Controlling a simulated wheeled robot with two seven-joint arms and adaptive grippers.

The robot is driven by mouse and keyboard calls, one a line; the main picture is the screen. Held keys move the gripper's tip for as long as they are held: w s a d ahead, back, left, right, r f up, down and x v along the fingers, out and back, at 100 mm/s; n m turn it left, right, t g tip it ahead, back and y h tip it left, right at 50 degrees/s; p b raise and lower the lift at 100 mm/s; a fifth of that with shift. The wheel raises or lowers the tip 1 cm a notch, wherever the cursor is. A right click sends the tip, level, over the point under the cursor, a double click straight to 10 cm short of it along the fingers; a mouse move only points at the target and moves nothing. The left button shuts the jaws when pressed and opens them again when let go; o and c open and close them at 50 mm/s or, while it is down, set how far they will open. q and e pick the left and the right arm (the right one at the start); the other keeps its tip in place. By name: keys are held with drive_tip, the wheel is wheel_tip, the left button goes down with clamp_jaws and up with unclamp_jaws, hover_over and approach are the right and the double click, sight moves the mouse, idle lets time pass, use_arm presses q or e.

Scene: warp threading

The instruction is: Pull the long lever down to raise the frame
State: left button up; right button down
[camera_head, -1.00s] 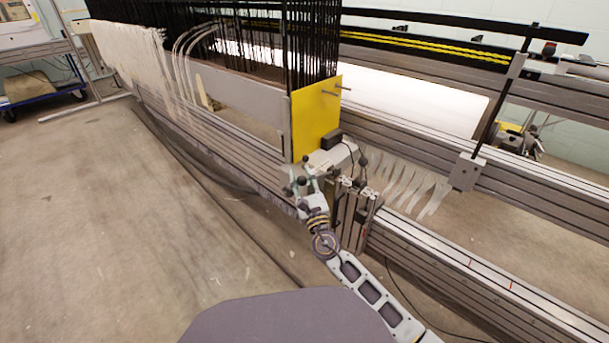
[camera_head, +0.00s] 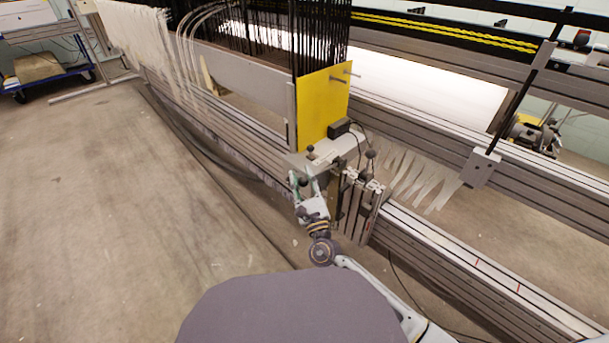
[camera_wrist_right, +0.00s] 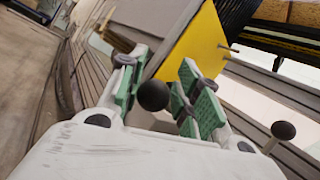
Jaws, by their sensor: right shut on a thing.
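My right gripper (camera_head: 304,184) is at the front of the loom, below the yellow plate (camera_head: 322,105). It is shut on the long lever, whose dark ball knob (camera_wrist_right: 153,95) sits between the green-padded fingers in the right wrist view. The same knob (camera_head: 303,182) shows small in the head view. The lever's shaft is mostly hidden by the gripper. A second dark ball knob (camera_head: 370,153) stands to the right, apart from the gripper; it also shows in the right wrist view (camera_wrist_right: 283,130). Black heddle cords (camera_head: 318,40) hang behind the yellow plate. My left gripper is not in view.
A grey metal bracket block (camera_head: 357,205) stands just right of my gripper. Long grey rails (camera_head: 465,262) run diagonally across. White warp strips (camera_head: 425,180) hang at the right. The concrete floor (camera_head: 120,230) at left is open, with a blue cart (camera_head: 45,80) far back.

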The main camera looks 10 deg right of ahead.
drive_tip(key=shift+s+a+f, duration=0.1)
drive_tip(key=shift+s+f, duration=0.05)
drive_tip(key=shift+f, duration=0.95)
drive_tip(key=c, duration=1.1)
unclamp_jaws()
drive_tip(key=shift+s, duration=0.1)
drive_tip(key=r+v, duration=0.1)
drive_tip(key=v, duration=1)
drive_tip(key=shift+s, duration=0.3)
